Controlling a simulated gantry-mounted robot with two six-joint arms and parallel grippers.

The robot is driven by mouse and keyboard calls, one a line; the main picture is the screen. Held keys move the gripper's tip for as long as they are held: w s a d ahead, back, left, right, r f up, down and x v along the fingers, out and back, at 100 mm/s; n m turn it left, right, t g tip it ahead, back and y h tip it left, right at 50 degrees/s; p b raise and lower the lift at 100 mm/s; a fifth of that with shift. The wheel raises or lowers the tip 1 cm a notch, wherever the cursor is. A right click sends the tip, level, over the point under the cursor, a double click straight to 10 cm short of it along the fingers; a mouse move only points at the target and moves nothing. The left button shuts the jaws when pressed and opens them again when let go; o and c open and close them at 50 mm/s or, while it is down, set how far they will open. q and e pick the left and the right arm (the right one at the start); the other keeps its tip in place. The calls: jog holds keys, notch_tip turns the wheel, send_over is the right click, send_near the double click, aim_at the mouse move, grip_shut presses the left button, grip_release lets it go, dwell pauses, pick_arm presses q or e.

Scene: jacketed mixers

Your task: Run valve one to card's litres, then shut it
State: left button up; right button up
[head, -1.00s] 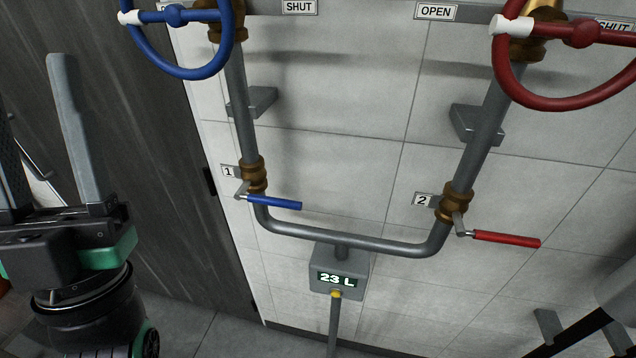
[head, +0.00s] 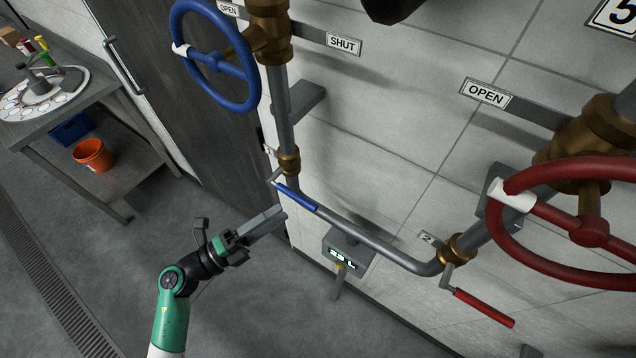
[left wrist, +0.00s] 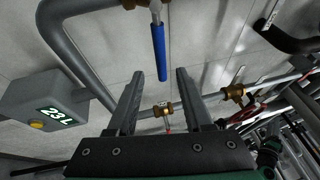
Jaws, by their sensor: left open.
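Valve one has a brass body (head: 289,163) on the left pipe. Its blue lever (head: 297,197) points right and down, crosswise to that pipe. My left gripper (head: 282,214) is open and empty, just below the lever in the head view. In the left wrist view the blue lever (left wrist: 159,50) hangs ahead, between the lines of the two fingers, with none touching it that I can see. A white sign (head: 620,18) showing "5" is cut by the frame edge. My right gripper is out of view.
A blue handwheel (head: 228,68) sits above valve one, its white mark to the left. A red handwheel (head: 593,232) and valve two's red lever (head: 484,308) stand right. A bench (head: 75,105) is at far left, an orange bucket (head: 91,154) on its shelf. Floor before the wall is clear.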

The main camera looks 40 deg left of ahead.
pick_arm(q)
jog(key=x, duration=1)
jog(key=shift+d, duration=0.1)
jog(key=shift+c, duration=0.2)
grip_shut()
jog(key=shift+r, duration=0.1)
dwell(0.7)
